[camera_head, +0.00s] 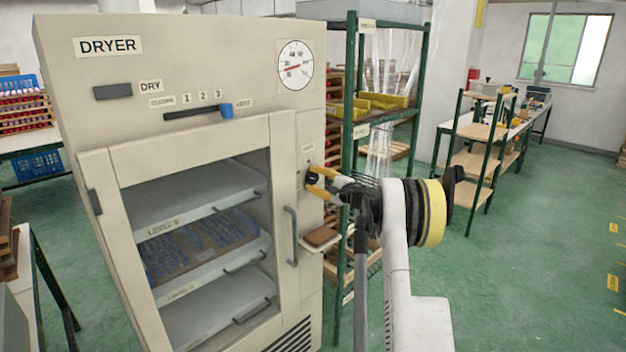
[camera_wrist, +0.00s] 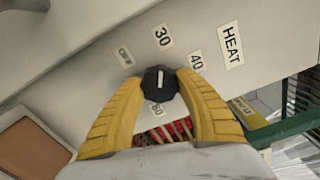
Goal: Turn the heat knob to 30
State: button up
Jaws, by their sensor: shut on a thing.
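The heat knob (camera_wrist: 160,84) is a black faceted knob with a white pointer line, on the cream dryer panel. In the wrist view its pointer line points up, toward the "30" label (camera_wrist: 162,37). The "OFF" label (camera_wrist: 124,56) is at its upper left, "40" (camera_wrist: 196,62) at its upper right, and "60" (camera_wrist: 157,110) below it. The "HEAT" label (camera_wrist: 231,44) is farther right. My gripper (camera_wrist: 160,85) has its yellow fingers shut on the knob from both sides. In the head view my gripper (camera_head: 312,182) is at the dryer's right side and hides most of the knob.
The dryer (camera_head: 180,80) has a door with a handle (camera_head: 291,236), a blue slider (camera_head: 226,110) and a round gauge (camera_head: 295,65). A brown pad (camera_head: 321,236) lies on a small ledge below my gripper. A green-framed rack (camera_head: 350,90) stands close behind. Open green floor lies to the right.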

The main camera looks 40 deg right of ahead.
jog(key=o, duration=1.2)
jog(key=s, duration=1.2)
jog(key=shift+d, duration=0.4)
